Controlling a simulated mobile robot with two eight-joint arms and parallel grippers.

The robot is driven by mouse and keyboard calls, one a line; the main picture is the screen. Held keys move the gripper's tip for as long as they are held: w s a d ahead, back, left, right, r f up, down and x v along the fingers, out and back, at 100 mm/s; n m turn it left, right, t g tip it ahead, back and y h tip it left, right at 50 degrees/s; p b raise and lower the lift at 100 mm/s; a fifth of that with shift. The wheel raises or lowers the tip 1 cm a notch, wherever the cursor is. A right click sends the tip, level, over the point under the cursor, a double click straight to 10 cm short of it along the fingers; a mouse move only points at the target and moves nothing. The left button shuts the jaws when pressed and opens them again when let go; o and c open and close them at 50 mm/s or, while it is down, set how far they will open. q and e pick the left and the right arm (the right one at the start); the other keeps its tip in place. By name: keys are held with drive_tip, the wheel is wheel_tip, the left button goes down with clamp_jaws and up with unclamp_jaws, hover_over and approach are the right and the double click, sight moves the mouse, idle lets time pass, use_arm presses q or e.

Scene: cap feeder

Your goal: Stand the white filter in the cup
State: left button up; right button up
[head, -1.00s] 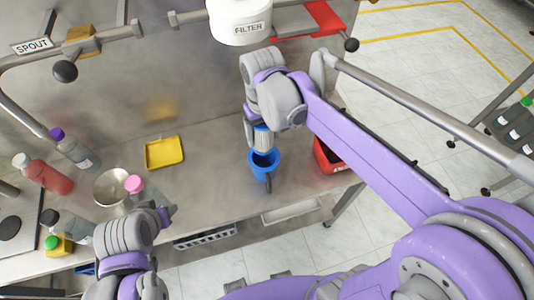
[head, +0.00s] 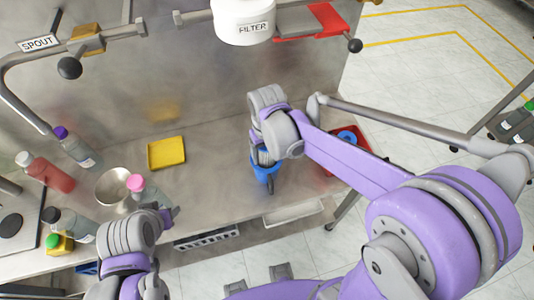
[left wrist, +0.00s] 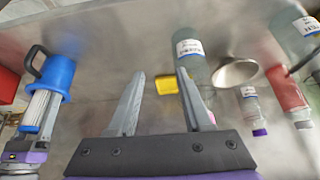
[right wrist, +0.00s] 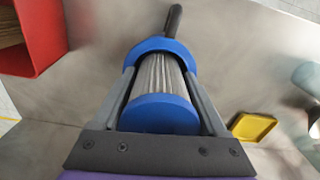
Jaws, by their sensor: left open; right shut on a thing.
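The white pleated filter (right wrist: 158,80), with a blue end cap (right wrist: 158,114), is held between the fingers of my right gripper (right wrist: 160,76). Its far end is within the rim of the blue cup (right wrist: 152,46), which has a dark handle (right wrist: 173,20). In the left wrist view the filter (left wrist: 38,108) extends from the mouth of the cup (left wrist: 58,74), in line with it. In the head view my right gripper (head: 264,156) is just over the cup (head: 264,174) and hides the filter. Whether it touches the cup's bottom is hidden. My left gripper (left wrist: 160,75) is open and empty.
A red bin (head: 357,133) with a blue ringed thing inside stands right of the cup. A yellow tray (head: 166,153), a metal bowl (head: 111,186) and several bottles are to the left. The white FILTER housing (head: 243,20) hangs above. The counter between tray and cup is clear.

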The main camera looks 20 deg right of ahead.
drive_tip(key=shift+s+f, duration=0.15)
drive_tip(key=shift+f, duration=0.15)
